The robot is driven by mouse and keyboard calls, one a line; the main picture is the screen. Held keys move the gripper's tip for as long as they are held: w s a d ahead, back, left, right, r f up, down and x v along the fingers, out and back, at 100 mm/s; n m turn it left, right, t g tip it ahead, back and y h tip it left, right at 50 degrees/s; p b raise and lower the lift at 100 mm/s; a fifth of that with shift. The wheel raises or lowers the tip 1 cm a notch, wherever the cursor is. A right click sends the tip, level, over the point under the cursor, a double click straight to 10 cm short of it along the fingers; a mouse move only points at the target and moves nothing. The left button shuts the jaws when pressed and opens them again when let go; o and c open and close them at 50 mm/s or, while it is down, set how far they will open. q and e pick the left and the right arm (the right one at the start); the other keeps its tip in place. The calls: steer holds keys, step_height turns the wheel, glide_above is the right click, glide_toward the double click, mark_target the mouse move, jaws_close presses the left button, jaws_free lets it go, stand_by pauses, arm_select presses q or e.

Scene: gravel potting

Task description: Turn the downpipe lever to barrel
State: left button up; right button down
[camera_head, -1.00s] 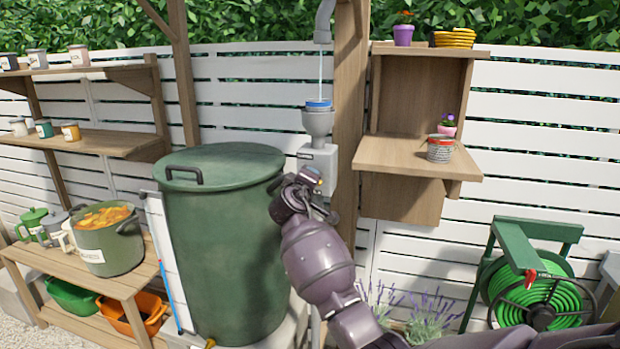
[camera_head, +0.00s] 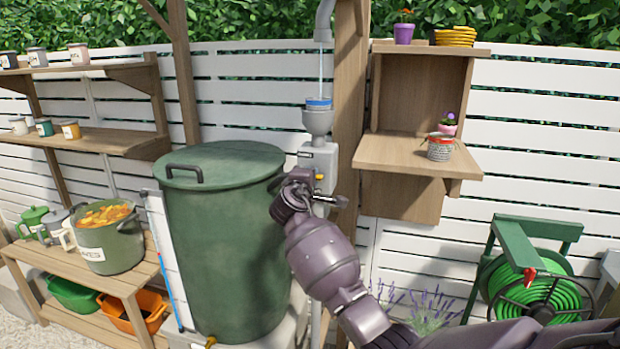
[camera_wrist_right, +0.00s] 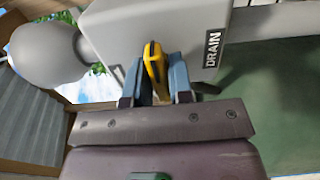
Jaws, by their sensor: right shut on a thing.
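The grey diverter box (camera_head: 318,157) sits on the downpipe between the green barrel (camera_head: 225,240) and the wooden post. Its yellow lever (camera_head: 320,177) shows as a small spot at the front of the box. In the right wrist view the yellow lever (camera_wrist_right: 153,65) stands between the two fingers of my right gripper (camera_wrist_right: 155,85), which is shut on it. A DRAIN label (camera_wrist_right: 212,48) is on the box beside the lever. My right gripper (camera_head: 322,192) is at the box in the head view, its fingertips partly hidden. My left gripper is out of view.
A grey funnel (camera_head: 317,122) above the box catches a thin water stream from the downpipe (camera_head: 325,20). A wooden shelf (camera_head: 415,160) is to the right, with a tin (camera_head: 440,148) on it. A green hose reel (camera_head: 535,285) stands at lower right.

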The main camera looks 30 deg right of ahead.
steer(key=c, duration=1.1)
jaws_free()
steer(key=shift+c, duration=0.2)
steer(key=b+v, duration=0.1)
steer(key=v, duration=1)
steer(key=shift+b, duration=0.4)
